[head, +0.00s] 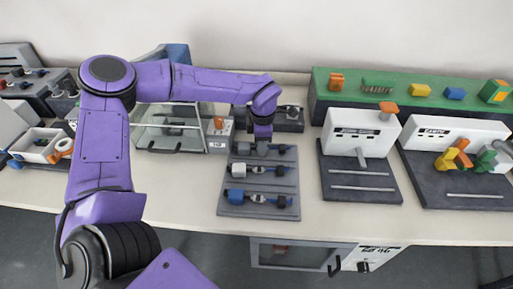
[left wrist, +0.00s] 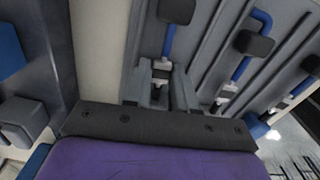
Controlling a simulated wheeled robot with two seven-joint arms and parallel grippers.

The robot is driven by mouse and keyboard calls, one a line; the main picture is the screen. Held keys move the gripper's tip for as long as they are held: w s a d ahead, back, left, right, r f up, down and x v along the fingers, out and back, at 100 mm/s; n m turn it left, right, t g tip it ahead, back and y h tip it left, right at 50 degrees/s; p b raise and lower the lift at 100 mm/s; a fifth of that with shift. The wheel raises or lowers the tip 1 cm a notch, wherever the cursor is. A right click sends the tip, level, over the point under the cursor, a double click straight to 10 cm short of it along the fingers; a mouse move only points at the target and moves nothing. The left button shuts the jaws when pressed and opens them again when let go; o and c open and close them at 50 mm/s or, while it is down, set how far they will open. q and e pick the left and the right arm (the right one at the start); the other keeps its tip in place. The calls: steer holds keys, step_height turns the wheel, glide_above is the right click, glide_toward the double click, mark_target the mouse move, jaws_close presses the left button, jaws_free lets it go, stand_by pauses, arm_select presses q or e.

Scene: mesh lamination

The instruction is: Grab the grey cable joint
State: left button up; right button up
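The grey cable joint (head: 243,147) lies in the far row of a dark grey rack (head: 258,211), in the head view. My left gripper (head: 263,136) points down at that row from above and partly hides the joint. In the left wrist view, the two fingers of my left gripper (left wrist: 160,92) stand apart. A connector piece with a blue cable (left wrist: 168,40) and a dark block (left wrist: 176,10) lies between and beyond them. I cannot tell whether the fingers touch it. My right gripper is not in view.
Two more joints with blue ends (head: 238,170) lie in the nearer rows. A glass-lidded box (head: 170,140) stands left of the rack. White machines (head: 360,130) on dark bases stand right. A green shelf (head: 345,98) is behind them. The table front is clear.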

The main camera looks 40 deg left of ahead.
arm_select(q)
jaws_close()
